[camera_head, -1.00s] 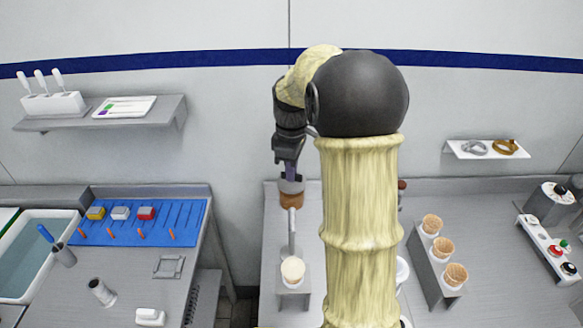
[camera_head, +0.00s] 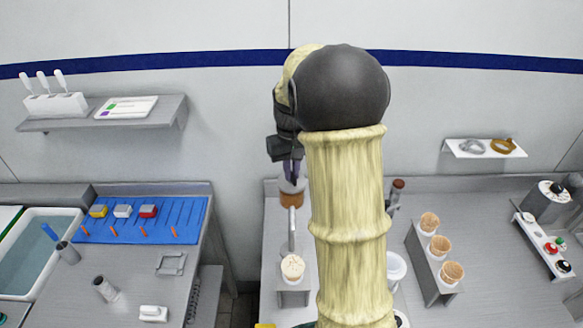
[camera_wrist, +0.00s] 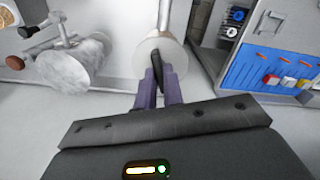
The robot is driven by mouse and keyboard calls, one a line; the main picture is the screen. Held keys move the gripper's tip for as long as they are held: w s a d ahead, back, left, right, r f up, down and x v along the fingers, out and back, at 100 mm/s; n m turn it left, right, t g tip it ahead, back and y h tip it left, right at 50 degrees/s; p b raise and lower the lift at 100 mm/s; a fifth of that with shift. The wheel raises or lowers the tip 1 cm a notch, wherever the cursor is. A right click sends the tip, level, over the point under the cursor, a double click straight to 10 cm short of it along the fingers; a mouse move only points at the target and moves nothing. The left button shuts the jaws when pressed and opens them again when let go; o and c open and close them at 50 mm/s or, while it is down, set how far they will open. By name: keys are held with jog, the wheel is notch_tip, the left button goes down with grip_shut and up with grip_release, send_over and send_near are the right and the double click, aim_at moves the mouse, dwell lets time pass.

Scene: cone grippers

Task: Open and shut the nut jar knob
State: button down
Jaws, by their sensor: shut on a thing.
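The nut jar (camera_head: 291,198), clear above with brown contents below, stands at the back of the middle counter. In the wrist view its pale round top (camera_wrist: 174,48) lies just ahead of my fingers. My gripper (camera_head: 291,172) is at the top of the jar. Its purple fingers (camera_wrist: 158,80) are shut on a black knob (camera_wrist: 156,62) at the jar; the fingers partly hide it. How far the knob is turned cannot be told. A cup with a pale filling and brown specks (camera_head: 292,266) stands in a holder in front of the jar.
Cones stand in a rack (camera_head: 428,262) at the right. A blue tray (camera_head: 185,218) with coloured blocks is at the left. My arm hides part of the middle counter.

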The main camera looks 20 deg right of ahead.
jog(key=shift+m, duration=0.9)
jog(key=c, duration=1.5)
grip_release()
notch_tip(320, 180, up, 18)
jog(key=shift+f+b, duration=0.25)
jog(key=shift+b, duration=0.5)
